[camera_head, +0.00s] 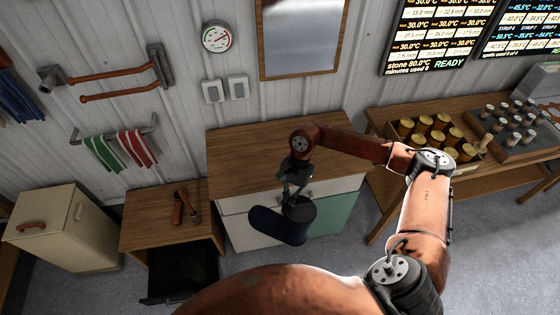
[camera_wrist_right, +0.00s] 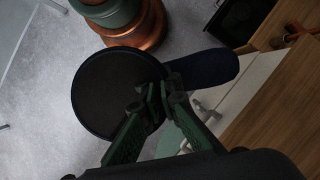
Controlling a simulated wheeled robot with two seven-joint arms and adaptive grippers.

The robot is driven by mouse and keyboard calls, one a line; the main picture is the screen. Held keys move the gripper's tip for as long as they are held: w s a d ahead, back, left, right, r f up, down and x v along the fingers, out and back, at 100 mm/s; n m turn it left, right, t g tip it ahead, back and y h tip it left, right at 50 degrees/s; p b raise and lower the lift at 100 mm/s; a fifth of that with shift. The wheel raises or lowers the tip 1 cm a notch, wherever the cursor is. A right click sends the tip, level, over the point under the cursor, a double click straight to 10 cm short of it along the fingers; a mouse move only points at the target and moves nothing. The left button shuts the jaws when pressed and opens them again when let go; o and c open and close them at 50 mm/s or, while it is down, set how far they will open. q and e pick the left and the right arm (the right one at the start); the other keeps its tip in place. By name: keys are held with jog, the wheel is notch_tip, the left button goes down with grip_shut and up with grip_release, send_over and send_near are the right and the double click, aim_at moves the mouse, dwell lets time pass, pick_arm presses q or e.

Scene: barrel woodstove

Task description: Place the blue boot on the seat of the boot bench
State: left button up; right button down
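The dark blue boot (camera_head: 280,225) hangs in the air in front of the cabinet, its toe pointing left in the head view. My right gripper (camera_head: 295,190) is shut on the boot's upper rim. In the right wrist view, the fingertips (camera_wrist_right: 160,98) pinch the rim between the round dark opening and the toe part of the boot (camera_wrist_right: 208,70). A low wooden bench (camera_head: 150,228), which looks like the boot bench, stands to the left of the boot, with a reddish-handled tool (camera_head: 180,205) on its top. My left gripper is not in view.
A wooden-topped cabinet (camera_head: 240,150) with white and green fronts stands behind the boot. A black drawer or bin (camera_head: 180,275) sits low at the bench. A cream box (camera_head: 65,230) stands left of the bench. A table with jars (camera_head: 430,135) is at right.

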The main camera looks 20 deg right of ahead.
aim_at(285, 227)
jog(key=s+a+f+n+g+h, duration=0.1)
jog(key=s+a+f+n+h, duration=0.2)
jog(key=f+n, duration=0.4)
jog(key=shift+s+f+n+g+h, duration=0.3)
jog(key=shift+s+f+n+g, duration=0.1)
jog(key=shift+n, duration=1.4)
jog(key=shift+d, duration=0.1)
